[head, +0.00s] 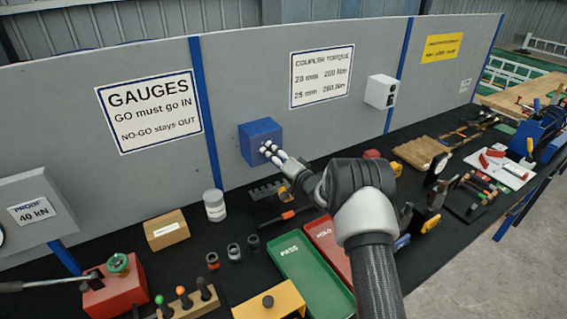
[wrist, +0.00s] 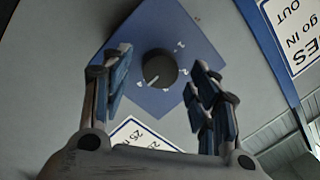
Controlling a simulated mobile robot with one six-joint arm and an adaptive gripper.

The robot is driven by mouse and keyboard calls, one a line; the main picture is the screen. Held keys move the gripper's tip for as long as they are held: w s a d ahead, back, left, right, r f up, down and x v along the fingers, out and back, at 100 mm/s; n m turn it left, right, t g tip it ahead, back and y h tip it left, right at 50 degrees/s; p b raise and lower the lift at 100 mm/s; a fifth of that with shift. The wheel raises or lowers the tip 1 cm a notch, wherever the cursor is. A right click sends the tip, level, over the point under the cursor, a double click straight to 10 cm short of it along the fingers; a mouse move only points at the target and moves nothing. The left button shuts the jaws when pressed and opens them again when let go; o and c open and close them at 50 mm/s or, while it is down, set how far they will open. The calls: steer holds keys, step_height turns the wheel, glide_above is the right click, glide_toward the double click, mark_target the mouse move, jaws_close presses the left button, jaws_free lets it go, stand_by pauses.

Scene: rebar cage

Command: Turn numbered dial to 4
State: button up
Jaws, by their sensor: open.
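The numbered dial is a round dark knob (wrist: 160,68) on a blue box (head: 260,137) fixed to the grey wall panel. In the wrist view, the blue face (wrist: 165,30) appears rotated, with small white numerals around the knob too blurred to read surely. A pale pointer mark on the knob faces its lower left in that view. My gripper (wrist: 163,72) is open, its fingers on either side of the knob in the picture. In the head view, my gripper (head: 270,150) is just in front of the box and hides the knob. Contact cannot be told.
A white box (head: 381,91) is on the panel to the right, with signs (head: 322,76) between. Below, the black bench carries a green tray (head: 310,275), a red tray (head: 328,250), a grey jar (head: 214,206) and several tools. The panel around the blue box is clear.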

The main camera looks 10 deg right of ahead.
steer(key=v, duration=1.1)
step_height(320, 180, up, 6)
steer(key=n+h, duration=0.1)
steer(key=h, duration=0.2)
steer(key=s+d+r+n+g+h, duration=0.15)
steer(key=s+r+g+h, duration=0.4)
steer(key=s+r, duration=0.6)
steer(key=s+a+f+n+g, duration=0.1)
steer(key=s+a+g, duration=0.1)
steer(key=s, duration=0.9)
steer(key=s+a+f+n+g, duration=0.1)
steer(key=s+a+f+g, duration=0.1)
steer(key=s, duration=1)
steer(key=s+a+f+n+g+y, duration=0.1)
steer(key=s+a+f+n+g, duration=0.1)
steer(key=s, duration=1)
steer(key=shift+a+b, duration=0.35)
